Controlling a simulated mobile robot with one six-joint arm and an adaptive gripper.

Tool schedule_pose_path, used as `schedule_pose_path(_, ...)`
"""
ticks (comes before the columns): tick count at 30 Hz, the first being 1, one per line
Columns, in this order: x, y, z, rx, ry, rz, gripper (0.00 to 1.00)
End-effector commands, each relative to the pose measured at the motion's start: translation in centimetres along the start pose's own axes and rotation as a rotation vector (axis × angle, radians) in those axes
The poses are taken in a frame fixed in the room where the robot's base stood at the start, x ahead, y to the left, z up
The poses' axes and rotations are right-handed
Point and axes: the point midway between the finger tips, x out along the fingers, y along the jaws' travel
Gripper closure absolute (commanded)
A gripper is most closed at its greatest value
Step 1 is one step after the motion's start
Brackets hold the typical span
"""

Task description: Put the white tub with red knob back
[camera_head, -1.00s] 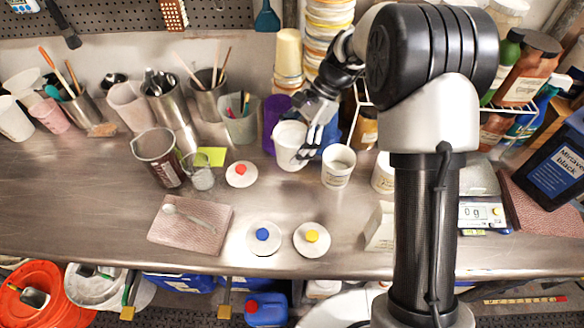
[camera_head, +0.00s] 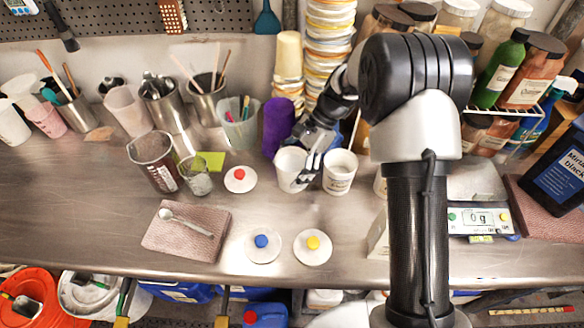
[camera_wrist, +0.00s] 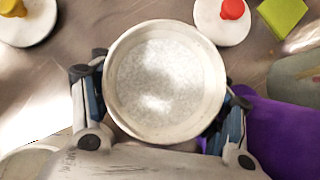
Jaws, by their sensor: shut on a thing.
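My gripper (camera_head: 304,174) is shut on a white tub (camera_head: 290,165), with one finger on each side of it. The wrist view shows the tub (camera_wrist: 118,92) from above, open, with pale grainy contents. In the head view it is at or just above the counter; I cannot tell if it touches. The white lid with a red knob (camera_head: 239,180) lies on the counter to its left, apart from it. That lid also shows at the top of the wrist view (camera_wrist: 221,27).
A second open white tub (camera_head: 340,176) stands close on the right. Lids with a blue knob (camera_head: 262,247) and a yellow knob (camera_head: 313,246) lie in front. A purple object (camera_head: 277,125) is behind. A spoon lies on a folded cloth (camera_head: 160,240) at left.

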Motion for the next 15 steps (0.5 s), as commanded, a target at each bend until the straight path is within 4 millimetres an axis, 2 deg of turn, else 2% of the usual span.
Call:
schedule_pose_path(1, 0.14, 0.01, -0.08, 0.000, 0.000, 0.000, 0.31)
schedule_pose_path(10, 0.09, 0.02, -0.05, 0.000, 0.000, 0.001, 0.11)
schedule_pose_path(15, 0.09, 0.02, -0.05, 0.000, 0.000, 0.001, 0.11)
